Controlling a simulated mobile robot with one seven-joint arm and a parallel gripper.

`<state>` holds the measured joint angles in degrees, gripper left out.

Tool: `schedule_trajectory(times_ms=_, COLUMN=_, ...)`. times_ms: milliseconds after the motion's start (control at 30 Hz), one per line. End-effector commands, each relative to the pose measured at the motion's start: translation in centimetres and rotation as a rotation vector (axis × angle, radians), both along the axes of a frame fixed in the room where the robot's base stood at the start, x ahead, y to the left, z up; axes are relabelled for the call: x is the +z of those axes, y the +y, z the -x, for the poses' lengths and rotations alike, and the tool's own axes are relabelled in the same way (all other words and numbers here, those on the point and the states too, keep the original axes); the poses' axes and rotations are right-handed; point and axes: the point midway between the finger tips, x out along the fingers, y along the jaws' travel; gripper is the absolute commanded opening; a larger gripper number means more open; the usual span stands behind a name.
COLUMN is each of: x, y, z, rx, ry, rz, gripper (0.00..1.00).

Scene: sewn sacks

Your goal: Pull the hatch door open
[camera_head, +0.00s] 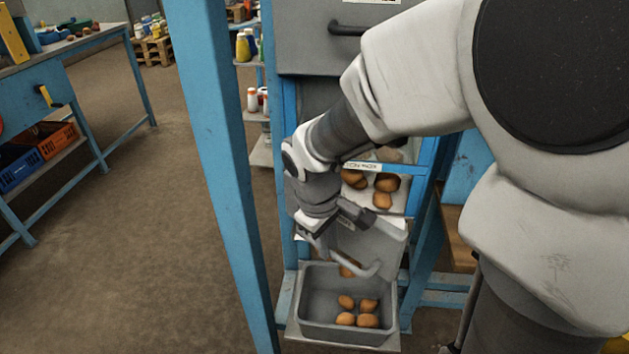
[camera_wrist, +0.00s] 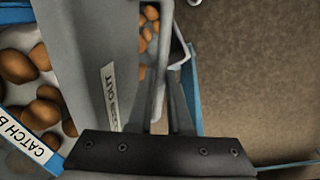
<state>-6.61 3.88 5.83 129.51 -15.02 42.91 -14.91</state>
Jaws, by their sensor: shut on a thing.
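The hatch door (camera_head: 362,238) is a grey panel on the front of the blue-framed stand, above a grey bin. It also shows in the wrist view (camera_wrist: 92,45), with a white label partly readable as "OUT". A grey bar handle (camera_head: 362,272) stands out from its lower part. My gripper (camera_head: 322,234) is shut on the handle; the fingers also show in the wrist view (camera_wrist: 166,85). The door appears tilted outward, but I cannot tell how far. The exact grip is partly hidden by my wrist and fingers.
The grey bin (camera_head: 298,312) below holds several brown potatoes (camera_head: 367,320). More potatoes (camera_head: 384,184) lie behind a labelled blue rail (camera_head: 425,160). A blue post (camera_head: 222,160) stands just left of my arm. A blue workbench (camera_head: 35,95) is far left, with open floor between.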

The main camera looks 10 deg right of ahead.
Motion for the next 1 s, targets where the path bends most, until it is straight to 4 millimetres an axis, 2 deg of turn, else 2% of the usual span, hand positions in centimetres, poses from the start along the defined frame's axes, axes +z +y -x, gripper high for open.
schedule_trajectory(times_ms=233, x=-0.1, y=4.4, z=0.7, rx=-0.225, ry=0.0, rz=0.0, gripper=0.0)
schedule_trajectory(times_ms=500, x=0.0, y=8.6, z=0.6, rx=-0.46, ry=0.0, rz=0.0, gripper=0.0)
schedule_trajectory(times_ms=700, x=0.1, y=10.8, z=0.0, rx=-0.588, ry=-0.002, rz=-0.001, gripper=0.0)
schedule_trajectory(times_ms=1000, x=0.1, y=12.4, z=-0.6, rx=-0.692, ry=-0.001, rz=-0.002, gripper=0.0)
